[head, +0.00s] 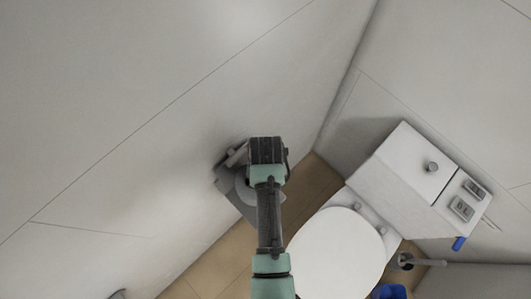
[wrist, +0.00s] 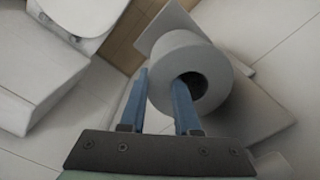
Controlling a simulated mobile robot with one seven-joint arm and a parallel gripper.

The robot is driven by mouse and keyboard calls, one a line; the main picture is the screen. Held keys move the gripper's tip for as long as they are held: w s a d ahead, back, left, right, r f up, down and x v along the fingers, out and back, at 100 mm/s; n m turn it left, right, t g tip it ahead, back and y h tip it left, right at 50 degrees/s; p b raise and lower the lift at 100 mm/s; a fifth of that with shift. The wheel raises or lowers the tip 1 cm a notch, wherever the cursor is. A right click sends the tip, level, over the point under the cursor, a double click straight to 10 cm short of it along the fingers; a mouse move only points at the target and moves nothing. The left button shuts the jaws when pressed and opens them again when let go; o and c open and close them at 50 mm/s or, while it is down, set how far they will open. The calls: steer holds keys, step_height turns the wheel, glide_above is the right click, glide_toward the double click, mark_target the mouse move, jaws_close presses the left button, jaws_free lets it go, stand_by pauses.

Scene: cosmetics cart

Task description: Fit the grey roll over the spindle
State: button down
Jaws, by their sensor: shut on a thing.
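The grey roll (wrist: 192,52) is in the wrist view, its open core facing the camera. My gripper (wrist: 161,78) is shut on the roll's wall, with one blue finger inside the core and the other along its outside. In the head view my gripper (head: 267,152) is beside the wall, and the roll (head: 246,189) shows partly below it. A grey holder (head: 228,182) is at the wall right by the roll; its plate (wrist: 166,24) shows behind the roll in the wrist view. The spindle cannot be made out clearly, so I cannot tell whether the roll is around it.
A white toilet with a closed lid (head: 337,253) and a cistern (head: 412,165) stands to the right of my arm. A brush-like thing (head: 405,260) and blue objects (head: 392,291) are at the lower right. Some wooden floor (head: 317,187) is bare between toilet and wall.

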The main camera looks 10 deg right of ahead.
steer(key=shift+r+p, duration=0.1)
steer(key=shift+p, duration=0.3)
steer(key=shift+f+b, duration=3.15)
steer(key=shift+f, duration=1.4)
steer(key=shift+f+b, duration=1)
steer(key=shift+f, duration=0.55)
steer(key=c, duration=0.5)
jaws_free()
steer(key=shift+c, duration=0.2)
steer(key=shift+r, duration=0.1)
step_height(320, 180, up, 11)
steer(key=shift+r+p, duration=0.15)
steer(key=shift+p, duration=0.15)
steer(key=shift+r, duration=0.75)
